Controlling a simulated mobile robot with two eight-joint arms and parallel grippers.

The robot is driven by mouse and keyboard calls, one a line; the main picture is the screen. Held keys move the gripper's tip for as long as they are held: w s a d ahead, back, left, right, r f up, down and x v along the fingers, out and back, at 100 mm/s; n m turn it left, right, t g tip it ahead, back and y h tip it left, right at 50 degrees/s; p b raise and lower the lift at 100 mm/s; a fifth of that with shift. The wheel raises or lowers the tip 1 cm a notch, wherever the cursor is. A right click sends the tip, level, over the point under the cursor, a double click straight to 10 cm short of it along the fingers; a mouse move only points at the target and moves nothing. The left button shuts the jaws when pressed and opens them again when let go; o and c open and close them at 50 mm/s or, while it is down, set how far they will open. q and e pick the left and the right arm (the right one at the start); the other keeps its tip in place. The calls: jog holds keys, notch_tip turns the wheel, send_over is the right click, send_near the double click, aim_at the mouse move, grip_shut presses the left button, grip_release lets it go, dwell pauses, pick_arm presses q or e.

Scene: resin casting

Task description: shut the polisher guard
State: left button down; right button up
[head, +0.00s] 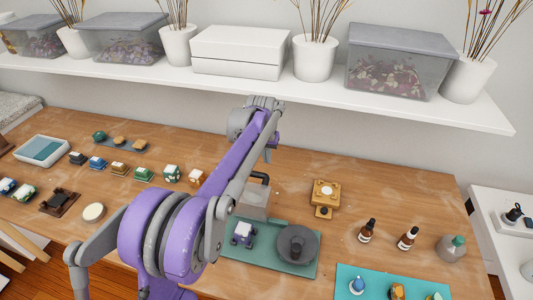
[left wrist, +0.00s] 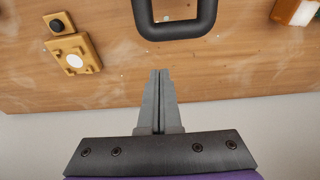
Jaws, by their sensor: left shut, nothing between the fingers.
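The polisher has a green base (head: 240,262) with a dark grey round disc (head: 305,257), which is uncovered. A grey box-like part, seemingly the guard (head: 254,207), stands at its back left. A black loop handle (head: 262,177) rises behind it, partly hidden by my arm. In the left wrist view the handle (left wrist: 178,33) is at the top centre. My left gripper (head: 268,156) points down near the handle in the head view. In the left wrist view its fingers (left wrist: 160,73) are together, empty and visibly apart from the handle. My right gripper is not in view.
A yellow block with a white disc (head: 324,191) stands right of the handle. Brown dropper bottles (head: 367,231) and a grey flask (head: 451,248) stand further right. A turquoise mat (head: 345,275) lies in front. A white shelf (head: 400,112) overhangs the table's back. Small molds line the left side.

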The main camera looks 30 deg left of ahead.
pick_arm(q)
jog(key=x, duration=0.6)
jog(key=s+r, duration=0.2)
jog(key=s, duration=0.1)
jog(key=shift+s+d+r+p, duration=0.1)
jog(key=shift+s+d+p, duration=0.15)
jog(key=shift+d+p, duration=0.15)
jog(key=shift+s+r, duration=0.1)
